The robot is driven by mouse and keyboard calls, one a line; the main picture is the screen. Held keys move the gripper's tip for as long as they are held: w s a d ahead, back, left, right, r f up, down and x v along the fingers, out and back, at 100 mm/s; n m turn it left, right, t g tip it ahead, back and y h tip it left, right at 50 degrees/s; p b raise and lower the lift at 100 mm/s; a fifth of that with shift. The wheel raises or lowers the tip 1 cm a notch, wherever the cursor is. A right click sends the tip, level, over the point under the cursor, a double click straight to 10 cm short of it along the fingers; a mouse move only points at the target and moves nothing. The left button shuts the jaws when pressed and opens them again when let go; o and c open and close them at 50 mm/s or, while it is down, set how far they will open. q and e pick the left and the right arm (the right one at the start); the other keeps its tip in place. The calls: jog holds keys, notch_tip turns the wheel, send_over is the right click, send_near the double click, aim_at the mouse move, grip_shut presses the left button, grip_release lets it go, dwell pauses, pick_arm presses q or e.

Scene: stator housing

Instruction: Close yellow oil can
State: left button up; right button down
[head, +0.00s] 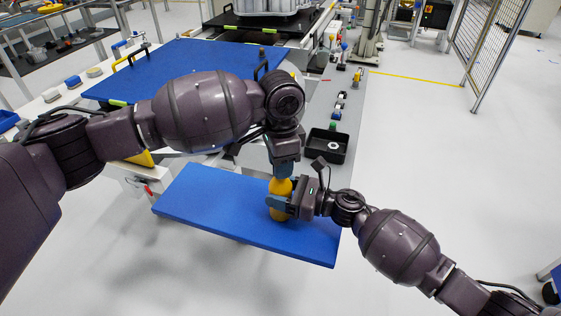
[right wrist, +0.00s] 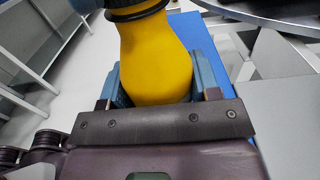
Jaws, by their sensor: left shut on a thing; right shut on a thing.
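The yellow oil can (head: 280,187) stands upright over the blue shelf (head: 205,198) in the head view. My right gripper (head: 281,203) is shut around its body from the right. In the right wrist view the can's yellow body (right wrist: 155,60) sits between the two blue fingers, with a dark ring (right wrist: 138,10) around its neck. My left gripper (head: 284,171) points down from above and is shut at the top of the can. What its fingers pinch there is mostly hidden, so I cannot tell how the cap sits.
A black tray (head: 327,147) with a pale ring-shaped part stands behind the can, to the right. A larger blue mat (head: 180,68) covers the bench beyond my left arm. The left part of the blue shelf is bare. Open floor lies to the right.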

pick_arm(q)
jog(key=m, duration=1.4)
jog(key=o, duration=1.1)
notch_tip(320, 180, up, 12)
pick_arm(e)
jog(key=shift+c, duration=1.3)
grip_release()
jog(key=shift+d, duration=0.1)
pick_arm(q)
jog(key=shift+f, duration=0.3)
pick_arm(e)
jog(key=v, duration=1)
jog(key=shift+s+d, duration=0.15)
jog(key=shift+d, duration=0.15)
